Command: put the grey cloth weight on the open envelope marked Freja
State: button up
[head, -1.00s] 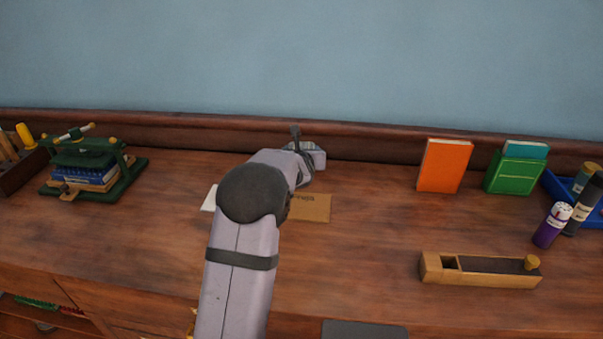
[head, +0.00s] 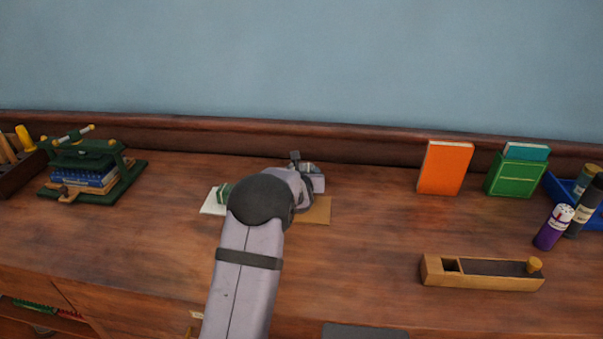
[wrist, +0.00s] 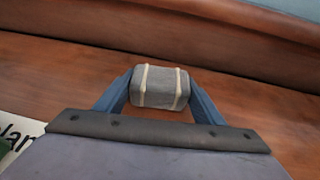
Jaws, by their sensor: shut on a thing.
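The grey cloth weight (wrist: 165,92), a small block with two cream bands, shows in the wrist view. My gripper (wrist: 160,88) is shut on it, with a blue finger at each side. Wood surface shows around the weight, with the back ledge beyond. A tan envelope (head: 319,211) lies on the desk, partly covered by my arm. Its lettering is hidden now, and whether its flap is open cannot be told.
A white envelope (head: 211,206) with a green object (head: 224,192) lies left of my arm; part of its lettering shows in the wrist view (wrist: 17,128). A green press (head: 95,165) stands far left. An orange book (head: 445,168) and wooden plane (head: 480,273) stand right.

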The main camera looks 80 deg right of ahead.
jog(key=shift+b, duration=0.3)
jog(key=o, duration=1.5)
jog(key=shift+f, duration=0.1)
jog(key=shift+p, duration=0.85)
jog(key=shift+a, duration=0.3)
jog(key=shift+o, duration=0.4)
jog(key=shift+b+v, duration=1.2)
jog(key=shift+v, duration=2.2)
